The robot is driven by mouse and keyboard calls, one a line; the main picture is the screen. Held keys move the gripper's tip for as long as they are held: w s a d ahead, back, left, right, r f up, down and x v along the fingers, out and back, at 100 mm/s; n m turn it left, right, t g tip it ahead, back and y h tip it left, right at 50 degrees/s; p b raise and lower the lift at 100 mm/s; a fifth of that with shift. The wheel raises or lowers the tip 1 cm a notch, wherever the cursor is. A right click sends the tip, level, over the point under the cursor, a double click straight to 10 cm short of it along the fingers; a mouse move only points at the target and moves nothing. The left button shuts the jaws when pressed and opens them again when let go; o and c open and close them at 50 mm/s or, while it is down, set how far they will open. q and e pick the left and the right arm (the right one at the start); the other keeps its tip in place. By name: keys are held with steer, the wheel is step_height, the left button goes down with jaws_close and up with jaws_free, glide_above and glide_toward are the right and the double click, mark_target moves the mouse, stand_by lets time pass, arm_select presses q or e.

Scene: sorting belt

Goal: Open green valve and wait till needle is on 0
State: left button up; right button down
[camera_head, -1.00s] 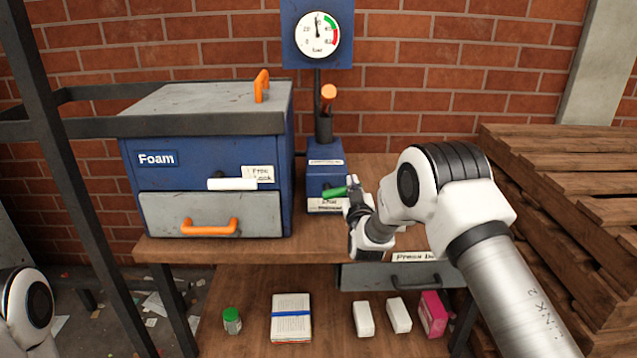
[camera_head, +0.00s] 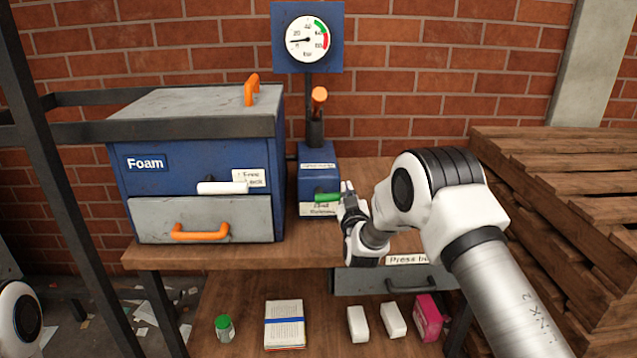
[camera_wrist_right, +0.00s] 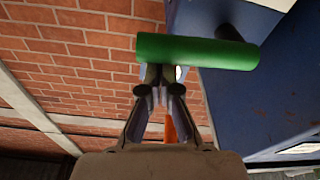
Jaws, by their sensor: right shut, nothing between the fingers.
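The green valve handle (camera_head: 328,197) sticks out level from the front of the blue pump box (camera_head: 316,180). It also shows large in the right wrist view (camera_wrist_right: 197,51). My right gripper (camera_head: 350,195) is shut and empty, at the right end of the handle. In the right wrist view its closed fingertips (camera_wrist_right: 160,73) meet the handle's edge; I cannot tell if they touch. The round gauge (camera_head: 307,39) stands above the box. Its needle points left, between the 20 and 0 marks. My left gripper is out of view.
A blue Foam press (camera_head: 200,180) with orange handles stands left of the box on the wooden bench (camera_head: 240,255). The lower shelf holds a green-lidded jar (camera_head: 225,328), a paper stack (camera_head: 285,325) and small packets. Wooden pallets (camera_head: 560,180) are stacked at right.

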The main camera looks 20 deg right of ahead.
steer(key=r, duration=0.1)
steer(key=r+p, duration=0.2)
steer(key=r, duration=0.1)
steer(key=shift+w+a, duration=0.1)
steer(key=shift+w, duration=0.2)
steer(key=b+v, duration=0.1)
steer(key=v, duration=0.9)
steer(key=shift+w+a+f, duration=0.1)
steer(key=shift+w+f, duration=0.05)
